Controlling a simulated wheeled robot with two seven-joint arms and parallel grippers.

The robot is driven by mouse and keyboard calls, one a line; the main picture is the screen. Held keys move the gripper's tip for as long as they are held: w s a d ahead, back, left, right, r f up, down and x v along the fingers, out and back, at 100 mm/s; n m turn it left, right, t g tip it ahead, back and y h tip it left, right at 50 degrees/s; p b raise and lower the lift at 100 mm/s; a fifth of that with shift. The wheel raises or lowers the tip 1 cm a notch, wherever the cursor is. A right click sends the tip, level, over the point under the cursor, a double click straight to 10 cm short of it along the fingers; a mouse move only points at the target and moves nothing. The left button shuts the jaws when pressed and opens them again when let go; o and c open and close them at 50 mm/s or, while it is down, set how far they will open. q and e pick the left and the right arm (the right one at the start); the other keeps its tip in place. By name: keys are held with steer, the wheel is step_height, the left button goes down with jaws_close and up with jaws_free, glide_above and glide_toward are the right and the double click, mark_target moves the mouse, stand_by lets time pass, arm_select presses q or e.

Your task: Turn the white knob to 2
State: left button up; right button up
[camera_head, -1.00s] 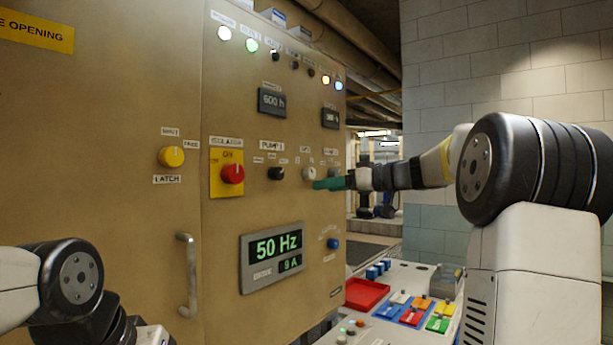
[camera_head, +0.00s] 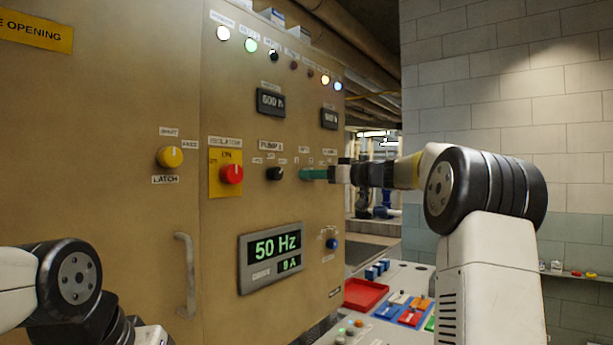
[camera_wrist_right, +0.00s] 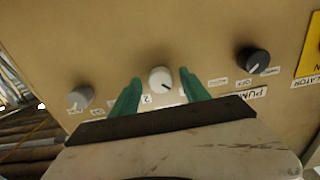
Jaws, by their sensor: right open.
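The white knob (camera_wrist_right: 160,79) sits on the tan panel and shows between the two green fingertips of my right gripper in the right wrist view. A short dark mark on its face points to the lower right in that view. A small label with a "2" (camera_wrist_right: 146,100) is just below it. My right gripper (camera_head: 313,174) is open at the panel, one finger on each side of the knob, apart from it as far as I can tell. In the head view the gripper hides the knob. My left gripper is out of the picture; only part of that arm shows.
A black knob (camera_wrist_right: 258,61) and a grey knob (camera_wrist_right: 79,97) flank the white one. The red isolator knob (camera_head: 232,174), yellow latch knob (camera_head: 171,157) and blue knob (camera_head: 333,243) are on the same panel. A door handle (camera_head: 187,275) sticks out. A red tray (camera_head: 365,294) lies below.

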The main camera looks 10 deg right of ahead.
jaws_close()
steer(key=shift+m, duration=9)
